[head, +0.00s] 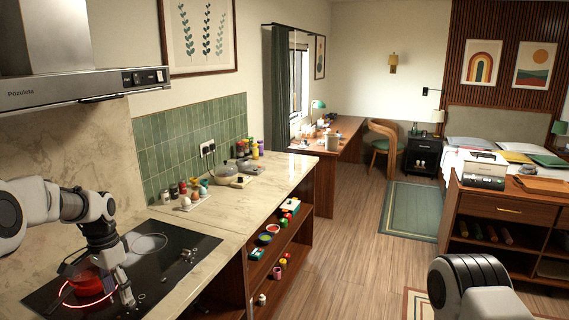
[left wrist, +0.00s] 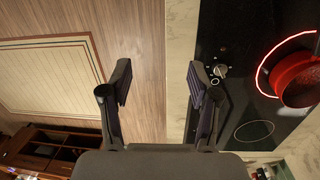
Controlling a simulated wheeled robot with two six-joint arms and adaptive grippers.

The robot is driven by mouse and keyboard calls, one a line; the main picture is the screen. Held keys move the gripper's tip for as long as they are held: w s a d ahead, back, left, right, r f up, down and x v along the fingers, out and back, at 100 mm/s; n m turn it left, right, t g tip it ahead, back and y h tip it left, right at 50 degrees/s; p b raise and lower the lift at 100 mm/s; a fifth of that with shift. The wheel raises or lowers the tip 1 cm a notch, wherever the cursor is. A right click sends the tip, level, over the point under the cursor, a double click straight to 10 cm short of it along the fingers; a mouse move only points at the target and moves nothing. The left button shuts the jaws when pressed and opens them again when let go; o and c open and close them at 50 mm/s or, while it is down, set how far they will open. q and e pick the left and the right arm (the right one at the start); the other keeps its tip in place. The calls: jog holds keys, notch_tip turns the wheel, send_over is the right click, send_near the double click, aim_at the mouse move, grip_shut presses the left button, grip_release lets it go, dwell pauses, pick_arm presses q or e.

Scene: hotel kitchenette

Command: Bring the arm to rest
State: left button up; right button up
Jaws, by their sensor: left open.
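My left arm (head: 40,203) comes in from the left and reaches over the black cooktop (head: 205,247). My left gripper (head: 126,292) points down near the cooktop's front side, beside the red pot. In the left wrist view the left gripper (left wrist: 158,82) shows its two fingers spread apart with nothing between them. Below them are the wood floor and the counter's front edge. A link of my right arm (head: 470,285) shows at the lower right. My right gripper is out of view.
A red pot (head: 84,280) sits on a glowing red burner, partly hidden by my left arm; it also shows in the left wrist view (left wrist: 298,80). Knobs (head: 188,255) stand on the cooktop. Eggs and jars (head: 187,193) line the counter's back. The floor (head: 340,255) is open.

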pick_arm(q)
jog(key=s+d+f+g+b, duration=0.2)
jog(key=s+d+f, duration=0.1)
jog(key=s+f, duration=0.55)
jog(key=s+d+f+g+b, duration=0.15)
jog(key=s+d+f, duration=0.35)
jog(key=f, duration=0.7)
jog(key=s+d+f+g+b, duration=0.2)
jog(key=s+f+b, duration=0.1)
jog(key=s+f, duration=0.6)
jog(key=s+d+f+n+t+b, duration=0.1)
jog(key=s+d+f+n+t, duration=0.15)
jog(key=s, duration=0.65)
jog(key=s+d+f+n+t+b, duration=0.15)
jog(key=s+f, duration=0.25)
jog(key=s, duration=0.5)
jog(key=w+n+t, duration=0.1)
jog(key=w, duration=0.1)
jog(key=w+t, duration=0.1)
jog(key=w, duration=0.1)
jog(key=shift+w+a+f+n+t+y+p, duration=0.1)
jog(key=shift+w+n+t+y+p, duration=0.1)
jog(key=shift+n+t+y+p, duration=0.15)
pick_arm(e)
notch_tip(320, 180, down, 9)
jog(key=shift+w+a, duration=0.15)
jog(key=shift+w, duration=0.25)
pick_arm(q)
jog(key=shift+c, duration=0.3)
